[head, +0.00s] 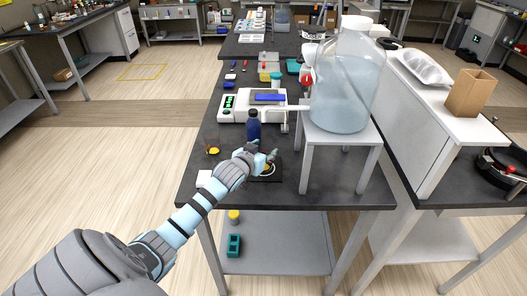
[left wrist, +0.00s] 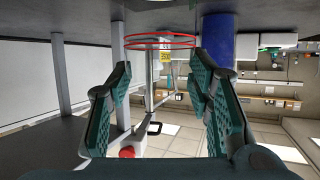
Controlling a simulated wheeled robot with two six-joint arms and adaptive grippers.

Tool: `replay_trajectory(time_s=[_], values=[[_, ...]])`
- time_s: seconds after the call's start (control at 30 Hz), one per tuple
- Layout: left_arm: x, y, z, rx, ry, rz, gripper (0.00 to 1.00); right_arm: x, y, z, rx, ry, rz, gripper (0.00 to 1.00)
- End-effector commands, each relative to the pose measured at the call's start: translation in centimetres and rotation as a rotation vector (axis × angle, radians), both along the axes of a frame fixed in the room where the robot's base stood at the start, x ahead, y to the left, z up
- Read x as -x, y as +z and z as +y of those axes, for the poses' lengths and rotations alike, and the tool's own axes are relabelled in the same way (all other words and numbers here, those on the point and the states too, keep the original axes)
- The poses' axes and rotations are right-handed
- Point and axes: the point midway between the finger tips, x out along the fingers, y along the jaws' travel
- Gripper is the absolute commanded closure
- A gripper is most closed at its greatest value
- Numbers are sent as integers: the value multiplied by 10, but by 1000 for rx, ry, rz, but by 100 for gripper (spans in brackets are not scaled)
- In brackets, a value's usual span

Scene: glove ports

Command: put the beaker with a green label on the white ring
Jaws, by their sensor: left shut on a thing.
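My left gripper (head: 263,160) is low over the dark mat near the table's front edge. It is shut on a clear beaker, whose reddish rings (left wrist: 160,42) show between the teal finger pads in the left wrist view. A small yellow patch shows by the rings; I see no clear green label. In the head view the gripper mostly hides this beaker. The white ring (head: 272,172) shows partly as a pale curve on the mat, just below the gripper; I cannot tell whether the beaker touches it. My right gripper is not in view.
A blue bottle (head: 253,126) stands just behind the gripper. A clear vessel with yellow inside (head: 213,150) stands to the left. A white device (head: 250,105) lies farther back. A large carboy (head: 345,85) on a white stand (head: 340,133) is close on the right.

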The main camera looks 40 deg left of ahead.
Motion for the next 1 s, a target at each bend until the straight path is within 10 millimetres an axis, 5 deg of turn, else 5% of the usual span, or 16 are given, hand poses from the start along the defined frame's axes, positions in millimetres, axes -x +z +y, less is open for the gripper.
replay_trajectory(time_s=[0.07,0.1,0.2,0.57,1.0], values=[[0,-3,0,0,0,0,82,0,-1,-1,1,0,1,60],[0,-3,0,0,0,1,49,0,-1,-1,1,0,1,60],[0,-2,0,0,0,0,34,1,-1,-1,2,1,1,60],[0,2,0,-1,0,-1,34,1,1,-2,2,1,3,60],[89,40,-22,-4,-3,4,34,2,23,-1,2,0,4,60]])
